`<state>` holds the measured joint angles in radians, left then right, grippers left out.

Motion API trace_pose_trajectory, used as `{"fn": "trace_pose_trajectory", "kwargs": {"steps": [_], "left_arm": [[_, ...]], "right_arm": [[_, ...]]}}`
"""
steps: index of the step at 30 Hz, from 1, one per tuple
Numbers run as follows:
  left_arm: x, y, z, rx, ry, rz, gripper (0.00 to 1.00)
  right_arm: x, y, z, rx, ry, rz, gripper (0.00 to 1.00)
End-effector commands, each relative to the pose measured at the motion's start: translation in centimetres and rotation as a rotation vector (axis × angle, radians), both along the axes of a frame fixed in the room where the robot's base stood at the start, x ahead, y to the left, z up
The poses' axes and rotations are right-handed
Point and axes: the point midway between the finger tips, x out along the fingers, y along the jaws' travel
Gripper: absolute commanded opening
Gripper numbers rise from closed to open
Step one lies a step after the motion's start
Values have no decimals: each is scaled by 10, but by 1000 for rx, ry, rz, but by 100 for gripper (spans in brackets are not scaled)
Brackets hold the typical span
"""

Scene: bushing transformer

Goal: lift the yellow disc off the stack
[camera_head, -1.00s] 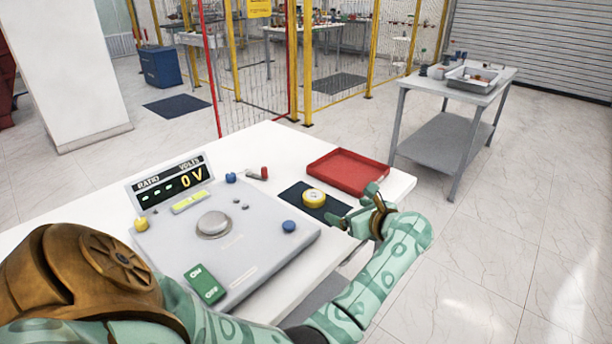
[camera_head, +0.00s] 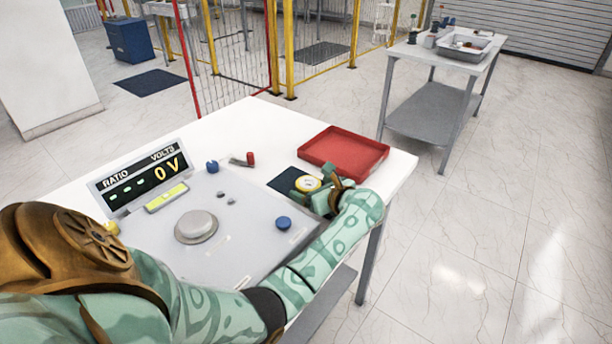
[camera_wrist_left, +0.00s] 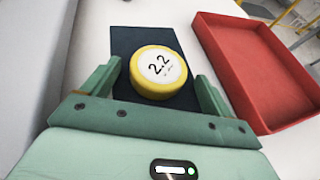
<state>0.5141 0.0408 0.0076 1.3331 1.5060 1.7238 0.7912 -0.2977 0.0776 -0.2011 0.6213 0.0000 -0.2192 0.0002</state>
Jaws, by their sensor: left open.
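The yellow disc (camera_head: 307,184) with a white top sits on a dark mat (camera_head: 284,180) on the white table. My left gripper (camera_head: 318,192) is open, one finger on each side of the disc, with visible gaps at both sides. My right gripper is not in view.
A red tray (camera_head: 345,152) lies right behind the mat. A grey panel with a round knob (camera_head: 196,227), a blue knob (camera_head: 283,223) and a display reading "0 V" (camera_head: 142,180) covers the left part of the table. A grey side table (camera_head: 440,60) stands behind.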

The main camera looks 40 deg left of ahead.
Motion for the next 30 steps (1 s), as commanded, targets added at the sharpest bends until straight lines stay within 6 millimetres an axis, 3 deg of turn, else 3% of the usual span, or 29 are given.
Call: {"fn": "trace_pose_trajectory", "kwargs": {"steps": [4,10,22,30], "left_arm": [[-1,1,-2,-2,4,3,87],[-1,1,-2,-2,4,3,31],[0,0,2,-3,3,2,30],[4,-4,24,-2,-1,2,30]], "right_arm": [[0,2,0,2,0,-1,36],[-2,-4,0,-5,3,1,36],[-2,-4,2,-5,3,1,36],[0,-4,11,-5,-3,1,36]]}}
